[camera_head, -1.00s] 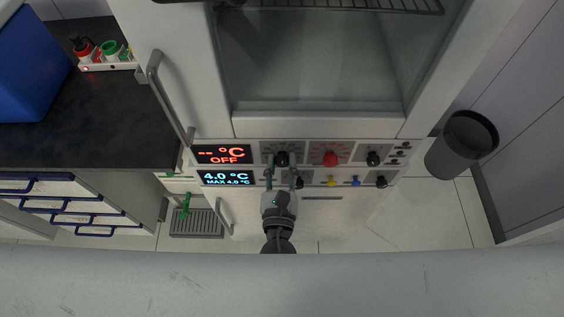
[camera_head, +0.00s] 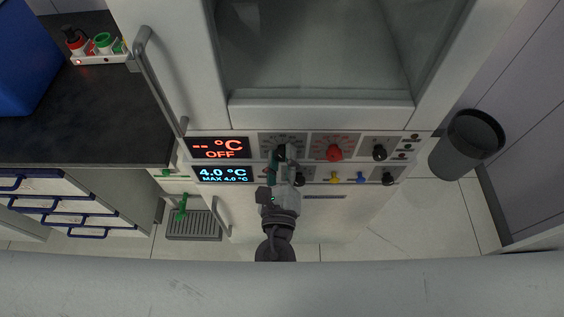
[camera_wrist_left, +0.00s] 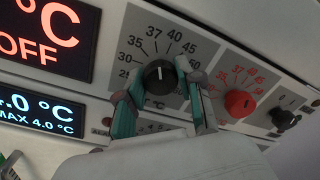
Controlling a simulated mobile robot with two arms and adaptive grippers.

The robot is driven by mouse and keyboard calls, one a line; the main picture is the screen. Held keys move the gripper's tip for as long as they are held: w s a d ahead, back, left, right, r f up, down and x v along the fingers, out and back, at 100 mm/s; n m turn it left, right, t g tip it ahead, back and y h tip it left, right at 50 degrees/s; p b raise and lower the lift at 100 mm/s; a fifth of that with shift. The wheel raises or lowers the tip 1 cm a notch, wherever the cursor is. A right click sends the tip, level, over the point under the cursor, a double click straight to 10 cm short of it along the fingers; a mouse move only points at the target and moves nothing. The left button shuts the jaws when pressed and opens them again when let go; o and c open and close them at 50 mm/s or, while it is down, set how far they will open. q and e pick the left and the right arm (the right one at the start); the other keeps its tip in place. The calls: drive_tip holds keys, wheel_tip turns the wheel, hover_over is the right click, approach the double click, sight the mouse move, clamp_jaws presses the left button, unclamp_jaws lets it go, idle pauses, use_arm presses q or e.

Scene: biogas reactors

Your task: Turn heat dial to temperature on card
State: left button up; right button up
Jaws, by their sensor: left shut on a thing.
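The black heat dial (camera_head: 281,150) is on the white cabinet's control panel, on a grey plate with a temperature scale. In the left wrist view the dial (camera_wrist_left: 160,77) shows a white line pointing up, roughly toward 37 to 40; I cannot read it exactly. My left gripper (camera_head: 283,161) is shut on this dial, its teal fingers on either side of it, as the left wrist view (camera_wrist_left: 162,86) also shows. The red display (camera_head: 219,148) reads "-- °C OFF". No card is in view. My right gripper is not in view.
A red dial (camera_head: 334,153) and a black knob (camera_head: 379,152) sit to the right. A door handle (camera_head: 158,80) stands out at left. A dark bin (camera_head: 468,140) stands at right.

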use_arm(q)
drive_tip(key=n+b, duration=0.4)
drive_tip(key=n, duration=0.1)
drive_tip(key=shift+f, duration=0.2)
drive_tip(key=shift+r+n+y+b, duration=0.1)
drive_tip(key=shift+n+y+b, duration=0.2)
drive_tip(key=shift+n+b, duration=0.5)
drive_tip(key=o, duration=1.2)
drive_tip(key=shift+c, duration=0.2)
